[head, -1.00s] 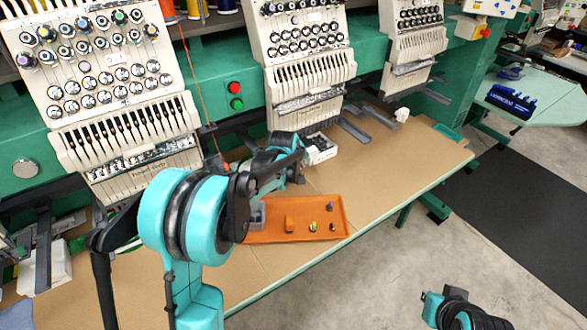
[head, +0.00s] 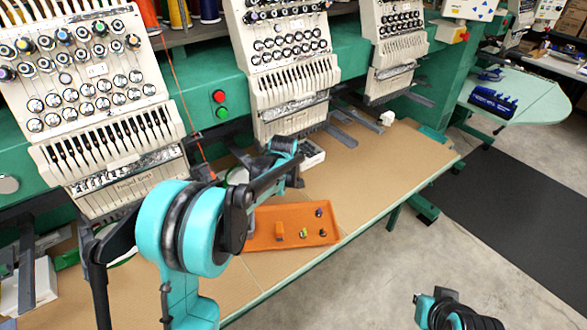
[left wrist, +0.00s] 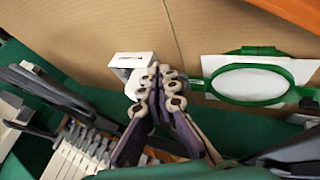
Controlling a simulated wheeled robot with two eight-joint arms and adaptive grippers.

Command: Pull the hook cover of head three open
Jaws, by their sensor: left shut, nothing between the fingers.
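Three embroidery heads show in the head view: a near left one (head: 85,85), a middle one (head: 285,70) and a far one (head: 392,40). No numbers are readable, so I cannot tell which is head three. No hook cover can be made out clearly. My left gripper (left wrist: 157,74) is shut and empty in the left wrist view, its fingertips together over the table beside a small white box (left wrist: 132,60). In the head view my left arm hides its fingers below the middle head. Only part of my right arm shows at the lower right; its fingers are out of view.
A green hoop with white fabric (left wrist: 250,82) lies right of the fingers in the left wrist view. Dark machine arms (left wrist: 60,95) reach in from the left. An orange tray (head: 266,232) with small items sits near the table's front edge. The tabletop (head: 385,160) further right is mostly clear.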

